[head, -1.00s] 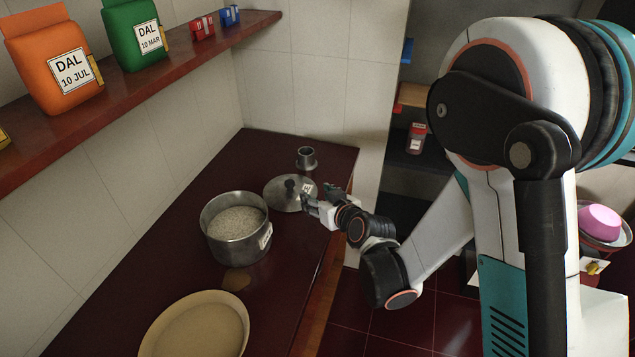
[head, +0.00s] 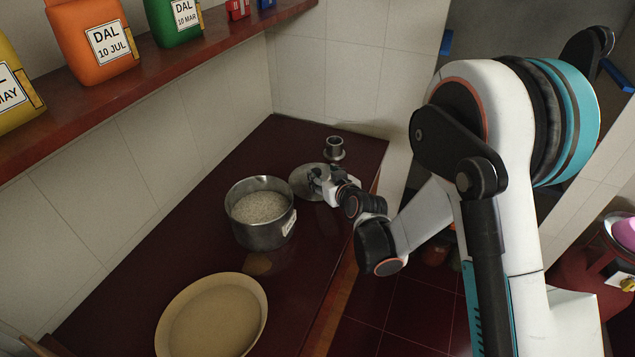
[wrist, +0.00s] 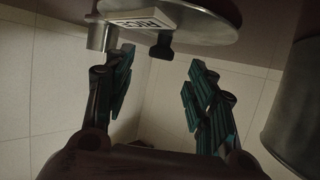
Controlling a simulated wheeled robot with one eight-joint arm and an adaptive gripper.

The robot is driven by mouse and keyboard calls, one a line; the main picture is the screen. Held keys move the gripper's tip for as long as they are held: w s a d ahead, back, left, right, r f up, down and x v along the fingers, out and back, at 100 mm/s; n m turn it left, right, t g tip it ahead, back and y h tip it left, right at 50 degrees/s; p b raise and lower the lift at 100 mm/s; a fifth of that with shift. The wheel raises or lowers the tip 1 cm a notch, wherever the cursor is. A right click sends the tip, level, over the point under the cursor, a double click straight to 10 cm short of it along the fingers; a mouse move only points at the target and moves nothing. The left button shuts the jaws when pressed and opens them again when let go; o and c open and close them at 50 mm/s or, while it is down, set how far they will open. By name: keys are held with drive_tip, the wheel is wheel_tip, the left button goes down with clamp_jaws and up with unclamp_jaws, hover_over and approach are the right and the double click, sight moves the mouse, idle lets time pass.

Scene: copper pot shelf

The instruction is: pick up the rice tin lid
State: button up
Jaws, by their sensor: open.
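The rice tin lid (head: 299,184) is a round steel disc lying on the dark red counter, behind and right of the steel tin of rice (head: 262,236). My gripper (head: 318,180) is over the lid's right part and hides much of it, including the knob. In the wrist view, the lid (wrist: 205,22) is at the top, with a white label and a dark knob. My open gripper (wrist: 162,80) shows two teal-padded fingers, one each side of the knob's line. The knob looks just beyond the fingertips; contact is not visible. Nothing is held.
A small steel cup (head: 334,149) stands just behind the lid. The tin wall (wrist: 298,112) is at the right of the wrist view. A wide tan bowl (head: 212,318) is at the front. A shelf (head: 150,75) with dal bags runs along the left wall.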

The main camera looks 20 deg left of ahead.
sight(317, 172)
drive_tip(key=b+x, duration=0.1)
drive_tip(key=x, duration=0.3)
drive_tip(key=shift+f, duration=0.3)
drive_tip(key=shift+r, duration=0.1)
drive_tip(key=c, duration=1.2)
